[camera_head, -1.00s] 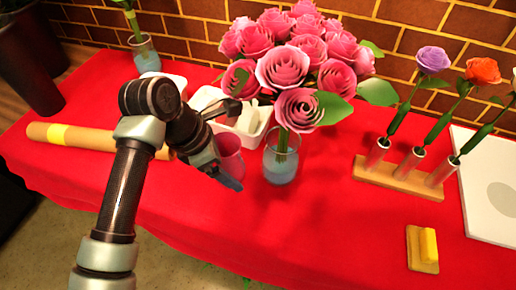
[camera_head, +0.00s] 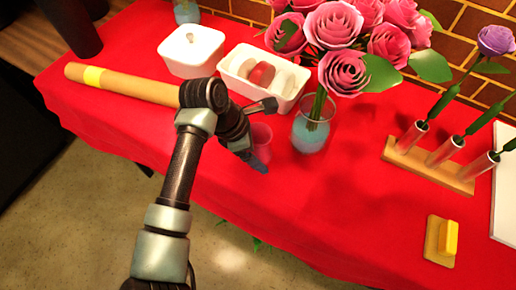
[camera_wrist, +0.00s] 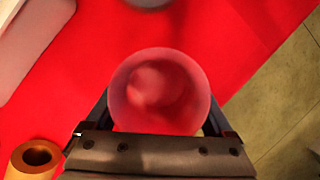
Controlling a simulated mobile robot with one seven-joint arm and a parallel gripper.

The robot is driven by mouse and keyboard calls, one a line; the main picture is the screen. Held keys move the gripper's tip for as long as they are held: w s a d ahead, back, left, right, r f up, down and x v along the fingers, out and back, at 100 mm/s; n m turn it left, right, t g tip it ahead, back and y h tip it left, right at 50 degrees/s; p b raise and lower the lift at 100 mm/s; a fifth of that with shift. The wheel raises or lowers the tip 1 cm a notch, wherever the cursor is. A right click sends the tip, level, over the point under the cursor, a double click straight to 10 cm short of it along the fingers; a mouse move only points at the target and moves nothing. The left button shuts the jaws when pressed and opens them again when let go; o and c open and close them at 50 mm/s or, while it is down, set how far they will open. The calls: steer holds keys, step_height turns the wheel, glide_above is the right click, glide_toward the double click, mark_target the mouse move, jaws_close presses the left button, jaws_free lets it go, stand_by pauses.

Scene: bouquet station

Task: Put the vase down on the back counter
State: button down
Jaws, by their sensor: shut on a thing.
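A pink translucent vase (camera_head: 262,143), cup-shaped, is between the fingers of my gripper (camera_head: 264,136) at the front part of the red-covered table. In the wrist view the vase (camera_wrist: 160,85) shows from above as a round rim with a finger on each side; my gripper (camera_wrist: 160,112) is shut on it. It looks upright, and I cannot tell whether its base touches the cloth. A brown wooden surface (camera_head: 28,52) at the far left may be the back counter; only part of it shows.
A glass vase of pink roses (camera_head: 312,132) stands just right of the held vase. A white bin (camera_head: 285,100) and a lidded white tub (camera_head: 190,55) are behind. A brown roll (camera_head: 130,85) lies left; a tube rack (camera_head: 430,165) stands right. Dark tall containers (camera_head: 68,25) are at far left.

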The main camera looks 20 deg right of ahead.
steer(key=shift+f, duration=0.1)
jaws_free()
steer(key=shift+r, duration=0.2)
steer(key=v, duration=1.2)
steer(key=shift+p, duration=0.4)
steer(key=shift+d, duration=0.1)
